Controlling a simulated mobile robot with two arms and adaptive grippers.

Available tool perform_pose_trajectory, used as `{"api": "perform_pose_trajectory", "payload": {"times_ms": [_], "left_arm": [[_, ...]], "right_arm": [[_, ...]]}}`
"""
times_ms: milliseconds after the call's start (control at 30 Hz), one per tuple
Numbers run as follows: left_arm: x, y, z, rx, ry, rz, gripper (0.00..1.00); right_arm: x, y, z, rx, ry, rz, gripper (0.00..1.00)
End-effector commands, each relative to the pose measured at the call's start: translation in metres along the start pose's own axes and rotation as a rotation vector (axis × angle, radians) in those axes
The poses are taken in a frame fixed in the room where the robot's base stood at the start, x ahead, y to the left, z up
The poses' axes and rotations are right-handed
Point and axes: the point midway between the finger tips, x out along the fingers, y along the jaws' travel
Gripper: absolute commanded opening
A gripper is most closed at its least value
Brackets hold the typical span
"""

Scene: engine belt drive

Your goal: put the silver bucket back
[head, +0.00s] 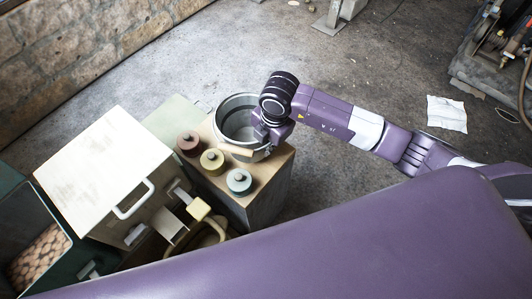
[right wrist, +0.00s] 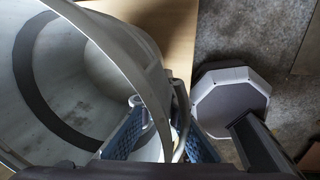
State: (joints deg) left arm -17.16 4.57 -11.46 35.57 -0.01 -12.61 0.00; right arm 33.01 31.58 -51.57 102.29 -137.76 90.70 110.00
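The silver bucket (head: 233,122) stands at the back of a wooden-topped cabinet (head: 264,178), open end up. It also fills the left of the right wrist view (right wrist: 85,80), where a dark band runs around its inside. My right gripper (head: 264,138) is at the bucket's right rim. In the right wrist view, its two blue-padded fingers (right wrist: 165,135) straddle the bucket's wall, one inside and one outside. They look apart, with a gap between the pads. The bucket's lower part is partly hidden by the gripper. My left gripper is not in view.
Red (head: 188,143), yellow (head: 212,161) and blue (head: 239,181) knobbed round pieces stand on the cabinet top close to the bucket. A pale box with a handle (head: 105,175) stands at left. Concrete floor lies open behind the cabinet.

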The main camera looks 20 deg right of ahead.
Motion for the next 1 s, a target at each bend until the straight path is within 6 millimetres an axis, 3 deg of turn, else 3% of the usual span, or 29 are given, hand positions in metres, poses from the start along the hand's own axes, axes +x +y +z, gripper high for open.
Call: {"api": "perform_pose_trajectory", "payload": {"times_ms": [300, 700, 867, 1000], "left_arm": [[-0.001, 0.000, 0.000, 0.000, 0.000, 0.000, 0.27], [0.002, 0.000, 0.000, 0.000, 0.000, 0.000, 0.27], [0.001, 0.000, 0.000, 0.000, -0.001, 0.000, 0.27], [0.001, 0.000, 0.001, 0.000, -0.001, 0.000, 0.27]], "right_arm": [[0.039, -0.005, 0.000, 0.000, -0.001, 0.000, 0.00], [0.045, -0.006, 0.000, -0.001, 0.000, 0.002, 0.00], [0.044, -0.007, 0.000, -0.001, 0.000, 0.000, 0.21], [0.044, -0.007, 0.000, -0.001, 0.000, -0.001, 0.22]]}}
